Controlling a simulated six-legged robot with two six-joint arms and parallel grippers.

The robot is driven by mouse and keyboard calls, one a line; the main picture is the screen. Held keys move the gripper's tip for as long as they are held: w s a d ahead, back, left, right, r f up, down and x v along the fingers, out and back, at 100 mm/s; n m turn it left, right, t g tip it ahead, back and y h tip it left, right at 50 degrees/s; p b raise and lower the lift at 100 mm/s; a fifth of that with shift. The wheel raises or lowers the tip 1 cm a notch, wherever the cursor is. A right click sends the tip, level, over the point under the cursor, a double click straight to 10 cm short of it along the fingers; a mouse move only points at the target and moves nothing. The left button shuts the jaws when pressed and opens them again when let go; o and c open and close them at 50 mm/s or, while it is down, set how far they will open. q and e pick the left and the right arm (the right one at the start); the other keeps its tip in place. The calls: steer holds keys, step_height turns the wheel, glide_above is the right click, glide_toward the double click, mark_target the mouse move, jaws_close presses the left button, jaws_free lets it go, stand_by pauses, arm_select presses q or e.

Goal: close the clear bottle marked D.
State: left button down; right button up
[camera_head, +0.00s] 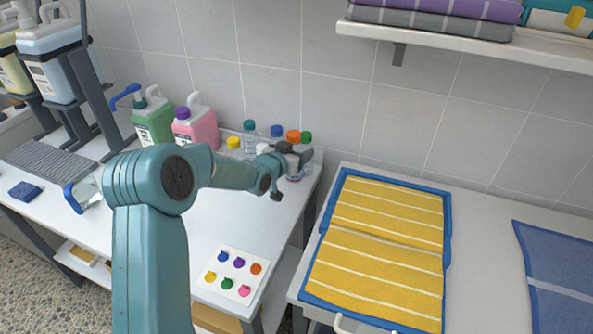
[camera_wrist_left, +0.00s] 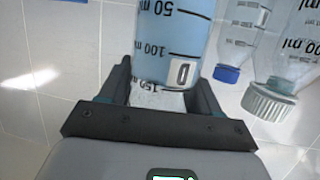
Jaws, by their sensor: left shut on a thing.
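My left gripper (camera_head: 298,158) is among the small bottles at the back right corner of the left table. In the left wrist view the left gripper (camera_wrist_left: 165,90) is shut on a clear bottle (camera_wrist_left: 172,35) with bluish contents, black millilitre marks and a white label that seems to read D. The picture is upside down there, and the bottle's mouth is hidden behind the gripper. An orange cap (camera_head: 293,135) shows just above the gripper in the head view; I cannot tell whether it sits on the held bottle. My right gripper is not in view.
Close by stand bottles with a green cap (camera_head: 306,137), a blue cap (camera_head: 277,130), a teal cap (camera_head: 249,125) and a yellow cap (camera_head: 233,143). Green (camera_head: 153,120) and pink (camera_head: 196,127) jugs stand left. A sticker card (camera_head: 231,274) lies in front. Yellow towels (camera_head: 380,245) lie right.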

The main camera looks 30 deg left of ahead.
arm_select(q)
step_height(320, 180, down, 2)
steer(key=shift+w+f, duration=0.1)
step_height(320, 180, down, 4)
steer(key=shift+f, duration=0.15)
stand_by(0.4)
